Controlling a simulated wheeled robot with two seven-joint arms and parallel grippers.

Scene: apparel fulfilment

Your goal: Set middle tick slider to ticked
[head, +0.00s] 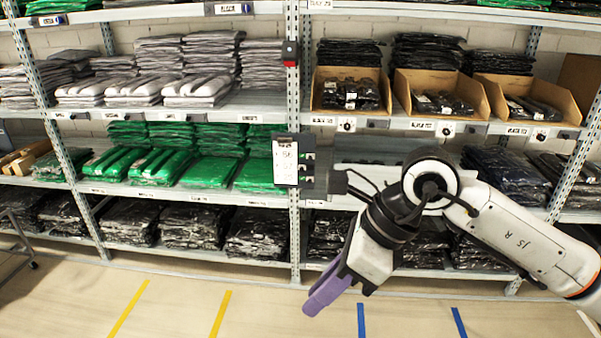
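A dark board with a white sheet (286,161) hangs on the middle shelf post. Along its right edge are several small dark-and-white marks (308,168), which may be the tick sliders; they are too small to tell which is the middle one or how each is set. My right gripper (322,292), with purple fingers, hangs low in front of the shelves, below and a little right of the board and apart from it. Its fingers overlap from this side, so I cannot tell if they are open or shut. No object shows in them. My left gripper is not in view.
Shelves hold folded grey (190,90), green (150,164) and dark packs. Three cardboard bins (412,110) stand upper right, with round black-and-white fittings (446,129) on the shelf edge below. A red-and-black device (290,54) sits on the post. The floor in front, with yellow and blue stripes, is clear.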

